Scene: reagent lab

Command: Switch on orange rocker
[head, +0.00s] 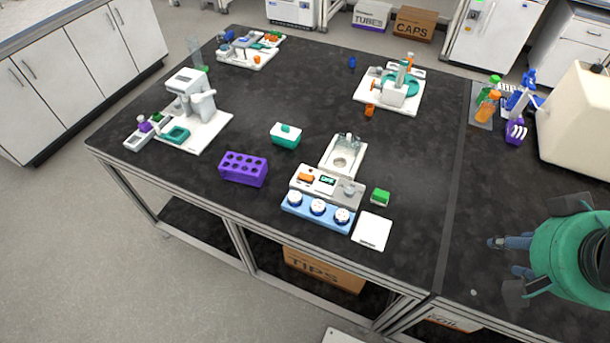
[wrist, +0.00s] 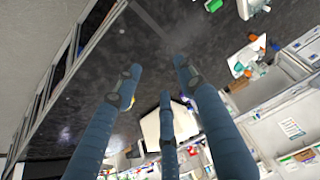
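The orange rocker (head: 305,177) is a small orange block on the grey control panel of a white benchtop device (head: 325,189), near the bench's front middle. A small green display (head: 327,180) and a grey knob (head: 348,190) share that panel. The rocker's tilt is too small to tell. My gripper (head: 504,256) is at the right of the head view, well to the right of the device and apart from it. In the wrist view its blue fingers (wrist: 157,75) are spread, with nothing between them. I cannot make out the rocker in the wrist view.
A blue block with white-topped dials (head: 317,208) lies in front of the device. A green block (head: 380,197), white pad (head: 372,231) and purple rack (head: 243,169) are close by. Bottles (head: 488,105) and a cream container (head: 580,120) stand at right.

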